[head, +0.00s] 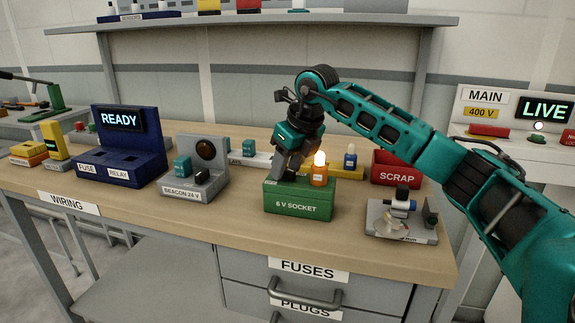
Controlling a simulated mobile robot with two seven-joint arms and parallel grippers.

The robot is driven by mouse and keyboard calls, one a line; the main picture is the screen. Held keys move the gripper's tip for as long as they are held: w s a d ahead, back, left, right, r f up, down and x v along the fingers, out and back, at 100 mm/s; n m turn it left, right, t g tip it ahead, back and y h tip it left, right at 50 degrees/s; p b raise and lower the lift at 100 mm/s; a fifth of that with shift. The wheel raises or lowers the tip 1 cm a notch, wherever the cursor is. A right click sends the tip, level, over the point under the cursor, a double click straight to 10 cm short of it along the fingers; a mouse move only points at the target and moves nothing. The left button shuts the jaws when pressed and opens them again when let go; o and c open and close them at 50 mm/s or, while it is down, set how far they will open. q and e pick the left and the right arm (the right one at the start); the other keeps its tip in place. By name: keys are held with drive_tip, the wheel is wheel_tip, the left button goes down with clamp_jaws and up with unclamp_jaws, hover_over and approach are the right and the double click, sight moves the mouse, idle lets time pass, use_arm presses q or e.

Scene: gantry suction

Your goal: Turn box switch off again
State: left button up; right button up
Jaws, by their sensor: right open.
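A green box labelled "6 V SOCKET" (298,205) stands on the workbench. An orange lamp (319,175) with a glowing bulb stands at the right of its top. My right gripper (286,176) points down at the left part of the box top, beside the lamp. Its fingers are open, but their tips are close to the box and I cannot tell whether they touch it. No switch shows clearly on the box; the gripper covers that part of the top. My left gripper is not in view.
A grey "BEACON 24 V" unit (194,190) and a blue "READY" panel (125,165) stand to the left. A red "SCRAP" bin (397,175) and a grey fixture (385,228) stand to the right. The front bench strip is mostly clear.

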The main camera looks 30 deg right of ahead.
drive_tip(key=shift+c, duration=0.3)
clamp_jaws()
